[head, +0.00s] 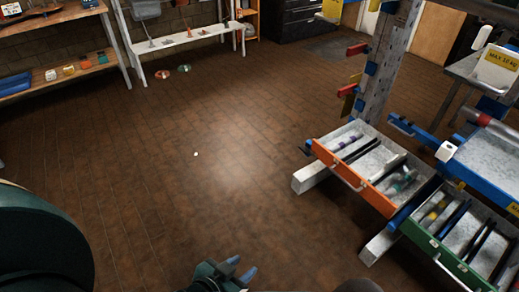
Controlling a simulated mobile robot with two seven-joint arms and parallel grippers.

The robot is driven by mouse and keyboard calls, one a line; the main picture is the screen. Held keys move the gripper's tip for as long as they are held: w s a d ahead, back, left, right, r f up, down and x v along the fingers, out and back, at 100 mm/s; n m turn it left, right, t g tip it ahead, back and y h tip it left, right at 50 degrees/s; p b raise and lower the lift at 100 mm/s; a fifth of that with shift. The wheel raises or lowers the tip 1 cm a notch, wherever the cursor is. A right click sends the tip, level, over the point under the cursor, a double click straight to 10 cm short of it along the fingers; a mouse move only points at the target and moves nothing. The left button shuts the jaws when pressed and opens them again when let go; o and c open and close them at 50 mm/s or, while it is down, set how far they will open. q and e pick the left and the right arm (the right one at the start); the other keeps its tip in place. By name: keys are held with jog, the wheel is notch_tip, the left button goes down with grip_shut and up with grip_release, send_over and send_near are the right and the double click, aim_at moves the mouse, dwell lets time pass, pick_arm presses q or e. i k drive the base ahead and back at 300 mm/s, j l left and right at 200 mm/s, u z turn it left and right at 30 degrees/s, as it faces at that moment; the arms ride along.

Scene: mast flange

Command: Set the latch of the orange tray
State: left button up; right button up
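The orange tray (378,202) stands at the right in the head view, an open metal drawer with an orange front, a pale handle bar and dividers. Small parts lie in it. A small blue piece (308,146) sits at the left end of its front; I cannot tell whether this is the latch or how it is set. My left gripper (241,267) is at the bottom centre, low and left of the tray, well apart from it. Its two blue fingertips are apart with nothing seen between them. My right gripper is not in view.
A green tray (440,258) is beside the orange one, at lower right. A metal mast (385,70) with red and blue fittings rises behind. A blue-edged shelf (480,172) is at right. Shelves and a bench (185,42) line the back.

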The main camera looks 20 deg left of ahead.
aim_at(306, 150)
jog(key=u, duration=0.2)
jog(key=i+j+z, duration=0.1)
jog(key=i, duration=0.35)
jog(key=i+j+z, duration=0.1)
jog(key=i, duration=0.3)
jog(key=i+j+z, duration=0.1)
jog(key=i+j, duration=0.15)
jog(key=i, duration=0.2)
jog(key=i+l, duration=0.25)
jog(key=i, duration=0.15)
jog(key=i+l, duration=0.3)
jog(key=i, duration=0.15)
